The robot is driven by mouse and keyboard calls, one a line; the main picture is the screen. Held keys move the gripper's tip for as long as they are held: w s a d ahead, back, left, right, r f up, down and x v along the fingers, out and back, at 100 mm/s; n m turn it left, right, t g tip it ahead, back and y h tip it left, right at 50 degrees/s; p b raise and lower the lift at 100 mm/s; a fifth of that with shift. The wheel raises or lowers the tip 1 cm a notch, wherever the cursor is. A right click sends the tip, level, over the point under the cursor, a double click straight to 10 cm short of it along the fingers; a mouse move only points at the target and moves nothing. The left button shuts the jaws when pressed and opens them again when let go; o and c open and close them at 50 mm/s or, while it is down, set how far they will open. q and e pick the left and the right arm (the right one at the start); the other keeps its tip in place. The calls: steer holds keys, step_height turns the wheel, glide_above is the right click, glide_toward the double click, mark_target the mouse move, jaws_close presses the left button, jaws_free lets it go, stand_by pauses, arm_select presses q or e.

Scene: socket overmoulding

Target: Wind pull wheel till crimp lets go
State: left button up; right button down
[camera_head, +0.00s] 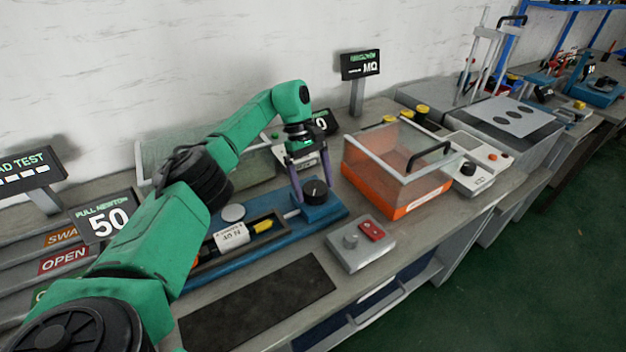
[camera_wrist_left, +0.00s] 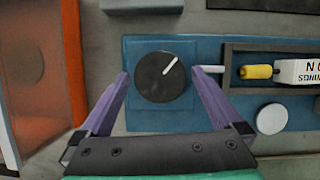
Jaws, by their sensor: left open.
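The pull wheel (camera_head: 316,190) is a black round knob on a blue block of the blue pull rig (camera_head: 331,213). In the left wrist view the wheel (camera_wrist_left: 150,84) has a white mark pointing up and right. My left gripper (camera_head: 310,188) is open, its purple fingers on either side of the wheel; I cannot tell whether they touch it. In the left wrist view the gripper (camera_wrist_left: 160,82) straddles the wheel. A pale rod (camera_wrist_left: 212,69) runs from the block towards a yellow crimp piece (camera_wrist_left: 257,71), beside a white labelled block (camera_head: 232,236) in a dark tray. My right gripper is out of view.
A display (camera_head: 105,218) reads 50 under "PULL NEWTON". An orange box with a clear cover (camera_head: 400,165) stands close right of the wheel. A grey box with a red switch (camera_head: 362,241) sits in front. A dark mat (camera_head: 258,303) lies bare at the front edge.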

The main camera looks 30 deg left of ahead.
arm_select(q)
steer(key=shift+w+a+r, duration=0.1)
steer(key=shift+r, duration=0.25)
steer(key=p+v, duration=0.1)
steer(key=v, duration=0.5)
steer(key=shift+a+r, duration=0.1)
steer(key=shift+r, duration=0.25)
steer(key=shift+f, duration=0.15)
